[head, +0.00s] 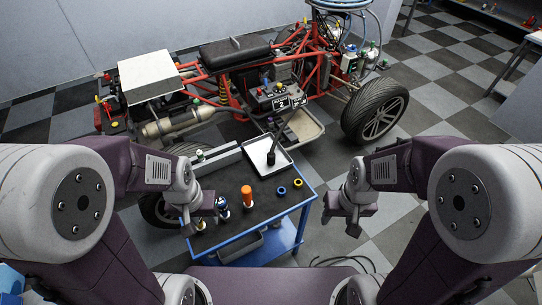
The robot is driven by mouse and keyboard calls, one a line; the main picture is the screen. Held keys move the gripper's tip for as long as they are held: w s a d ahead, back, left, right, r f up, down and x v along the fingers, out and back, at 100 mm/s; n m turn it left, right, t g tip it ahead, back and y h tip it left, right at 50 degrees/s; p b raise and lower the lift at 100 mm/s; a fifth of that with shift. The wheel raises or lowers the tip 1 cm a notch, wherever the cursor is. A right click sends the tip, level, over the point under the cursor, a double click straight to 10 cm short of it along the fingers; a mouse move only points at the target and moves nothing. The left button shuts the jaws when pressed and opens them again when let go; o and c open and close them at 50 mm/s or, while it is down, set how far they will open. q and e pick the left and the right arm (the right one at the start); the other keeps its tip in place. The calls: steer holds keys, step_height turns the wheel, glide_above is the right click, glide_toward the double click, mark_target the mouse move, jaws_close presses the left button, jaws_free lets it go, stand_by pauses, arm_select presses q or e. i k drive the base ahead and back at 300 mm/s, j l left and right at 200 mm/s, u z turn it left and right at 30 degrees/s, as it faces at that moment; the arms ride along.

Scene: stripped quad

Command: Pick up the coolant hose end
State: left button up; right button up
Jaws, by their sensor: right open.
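The stripped quad (215,58), with a red frame, stands beyond the blue cart. Pale blue hoses (372,22) curve around its right end, beside a small white and blue reservoir (349,63). I cannot tell which end is the coolant hose end. My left gripper (191,219) is over the left edge of the cart, well short of the quad; its jaws are too small to read. My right gripper (352,230) hangs open over the floor, to the right of the cart. I see nothing held in it.
The blue cart (303,200) has a black top carrying an orange cylinder (247,195), a blue ring (282,190), a yellow ring (297,183) and a white tray (284,160). The quad's wheel (376,110) stands behind my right arm.

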mark_target(271, 159)
steer(key=i+l+u, duration=0.15)
steer(key=l+u, duration=0.3)
steer(key=i+l+u, duration=0.1)
steer(key=l+u, duration=0.6)
steer(key=u, duration=0.15)
steer(key=l+u, duration=0.4)
steer(key=k+l+u, duration=0.1)
steer(key=l+u, duration=0.35)
steer(key=k+l+u, duration=0.15)
steer(key=l+u, duration=0.25)
